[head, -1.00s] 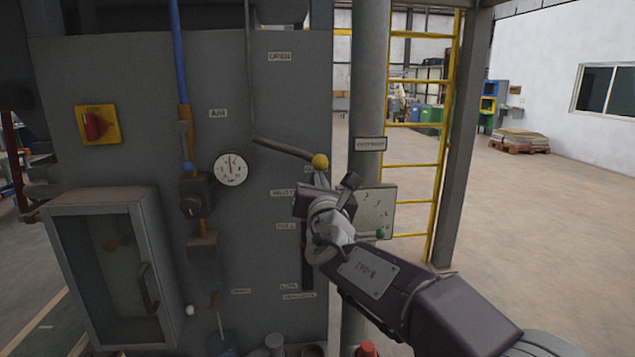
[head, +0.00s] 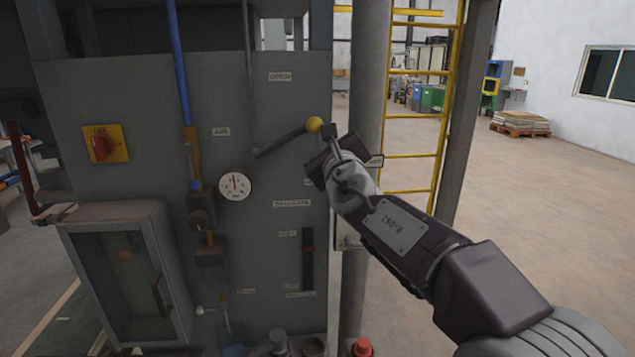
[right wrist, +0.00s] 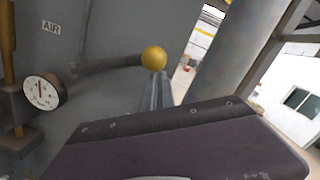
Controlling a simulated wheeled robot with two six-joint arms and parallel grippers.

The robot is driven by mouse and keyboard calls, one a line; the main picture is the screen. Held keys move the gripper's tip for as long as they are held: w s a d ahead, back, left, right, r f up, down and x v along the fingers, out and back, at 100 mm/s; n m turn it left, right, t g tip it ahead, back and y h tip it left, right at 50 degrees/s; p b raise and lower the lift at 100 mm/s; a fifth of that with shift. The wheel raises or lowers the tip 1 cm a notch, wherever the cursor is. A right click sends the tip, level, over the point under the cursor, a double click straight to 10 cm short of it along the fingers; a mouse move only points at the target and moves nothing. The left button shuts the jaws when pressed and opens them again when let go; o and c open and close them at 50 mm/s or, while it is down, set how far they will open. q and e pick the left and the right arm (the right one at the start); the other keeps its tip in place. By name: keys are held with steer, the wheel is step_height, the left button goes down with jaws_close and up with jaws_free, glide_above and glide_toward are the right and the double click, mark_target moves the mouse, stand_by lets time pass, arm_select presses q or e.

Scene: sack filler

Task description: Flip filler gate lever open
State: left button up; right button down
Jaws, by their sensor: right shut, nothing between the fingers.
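The gate lever (head: 283,140) is a dark bar with a yellow ball knob (head: 314,124) at its free end, on the grey filler panel (head: 290,105). It slopes up to the right from its pivot. The ball also shows in the right wrist view (right wrist: 154,58), with the bar (right wrist: 105,64) running left from it. My right gripper (head: 328,131) is shut and empty, with its fingertips right beside the ball. In the right wrist view the fingers (right wrist: 159,92) reach up to just under the ball; whether they touch it is unclear. My left gripper is not in view.
Left of the lever are a dial gauge (head: 235,186), a blue pipe (head: 179,70) and a red switch on a yellow plate (head: 103,145). A glass-fronted box (head: 125,270) juts out at lower left. A grey column (head: 366,80) stands behind my right arm. Open floor lies right.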

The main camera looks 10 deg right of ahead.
steer(key=a+r+n+p, duration=0.4)
steer(key=r+p, duration=0.3)
steer(key=p, duration=0.2)
steer(key=shift+a+r+n+y+p, duration=0.3)
steer(key=shift+a+n+p, duration=0.1)
steer(key=shift+n, duration=0.3)
